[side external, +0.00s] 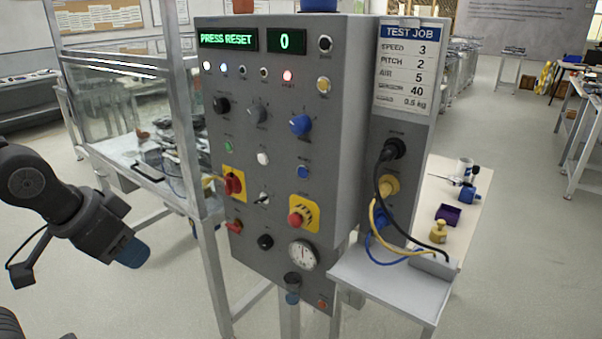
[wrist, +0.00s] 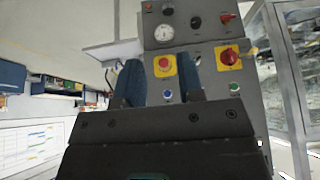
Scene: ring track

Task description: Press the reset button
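The grey control panel (side external: 270,130) has a green display (side external: 228,39) reading PRESS RESET and a second display (side external: 285,41) reading 0. A small blue button (side external: 303,172) is on its front above the red mushroom button on a yellow plate (side external: 302,216); its label is too small to read surely. In the wrist view, which shows the panel inverted, the blue button (wrist: 168,95) appears between my fingers. My gripper (side external: 133,254) is left of the panel and apart from it, with blue fingertips. In the wrist view my gripper (wrist: 160,80) has its fingers spread, with nothing between them.
A metal frame post (side external: 190,150) stands between my gripper and the panel. A red rotary switch (side external: 233,183), a large blue knob (side external: 300,124), a white button (side external: 263,158) and a gauge (side external: 302,255) share the front. A shelf (side external: 385,285) with cables projects at right.

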